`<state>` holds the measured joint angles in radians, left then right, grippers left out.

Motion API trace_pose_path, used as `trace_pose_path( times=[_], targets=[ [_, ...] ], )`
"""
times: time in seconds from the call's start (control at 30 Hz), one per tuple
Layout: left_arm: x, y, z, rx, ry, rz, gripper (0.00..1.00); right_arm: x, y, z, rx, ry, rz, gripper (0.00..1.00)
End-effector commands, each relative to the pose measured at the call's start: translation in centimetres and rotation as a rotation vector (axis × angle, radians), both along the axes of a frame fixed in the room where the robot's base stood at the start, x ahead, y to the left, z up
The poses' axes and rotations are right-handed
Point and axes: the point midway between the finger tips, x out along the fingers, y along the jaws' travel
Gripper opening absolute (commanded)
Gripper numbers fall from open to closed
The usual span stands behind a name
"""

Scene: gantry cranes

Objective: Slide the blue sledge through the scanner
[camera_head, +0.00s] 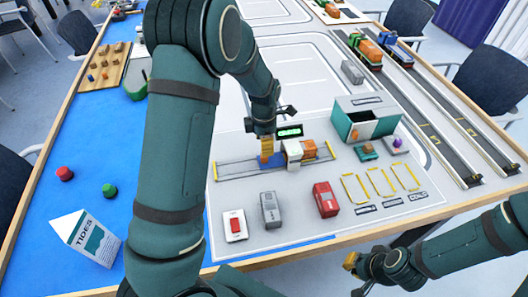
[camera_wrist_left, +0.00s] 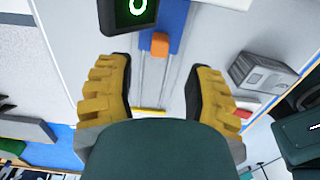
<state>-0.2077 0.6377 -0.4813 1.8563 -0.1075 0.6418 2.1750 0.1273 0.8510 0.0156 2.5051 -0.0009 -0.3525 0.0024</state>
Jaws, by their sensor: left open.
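The blue sledge (camera_head: 271,161) sits on a rail track (camera_head: 236,168) at the left side of the white scanner (camera_head: 293,150). In the left wrist view, the sledge (camera_wrist_left: 176,28) has an orange knob (camera_wrist_left: 160,43) at its near end. The scanner's dark display (camera_head: 289,132) shows green; a green ring shows on it in the wrist view. My left gripper (camera_head: 267,146) is over the sledge's end. Its fingers are spread, with track visible between them, and hide part of the sledge. My right gripper (camera_head: 352,264) is low at the right, beyond the table edge; its finger opening is unclear.
An orange block (camera_head: 310,149) stands right of the scanner. A grey box (camera_head: 270,209), a red box (camera_head: 325,199) and a white switch box (camera_head: 235,225) stand in front of the track. A green-and-white open container (camera_head: 366,121) stands at the right. Toy trucks occupy lanes behind.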

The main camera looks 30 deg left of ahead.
Motion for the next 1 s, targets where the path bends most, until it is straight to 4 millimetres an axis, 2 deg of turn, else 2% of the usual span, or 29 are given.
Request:
trace_pose_path(
  times=[0.1, 0.3, 0.67, 0.7, 0.87, 1.0],
  targets=[
    [0.1, 0.0, 2.4, 0.000, -0.004, -0.001, 0.53, 0.0, 0.0, 0.0, 0.000, 0.000, 0.000, 0.00],
    [0.0, 0.0, 4.8, 0.001, -0.001, 0.000, 0.53, 0.0, 0.0, 0.0, 0.000, 0.000, 0.000, 0.00],
    [0.0, 0.0, 5.5, 0.001, 0.002, -0.001, 0.53, 0.0, 0.0, 0.0, 0.000, 0.000, 0.000, 0.00],
    [0.0, 0.0, 5.5, 0.001, 0.002, 0.000, 0.55, 0.0, 0.0, 0.0, 0.000, 0.000, 0.000, 0.00],
    [-0.4, 0.5, 5.1, -0.018, 0.002, 0.002, 0.00, 0.0, 0.0, 0.1, 0.000, 0.000, 0.000, 0.00],
    [-1.4, 2.0, 4.2, -0.087, -0.010, 0.004, 0.00, -0.1, 0.0, 0.4, 0.000, 0.002, 0.000, 0.00]
  ],
)
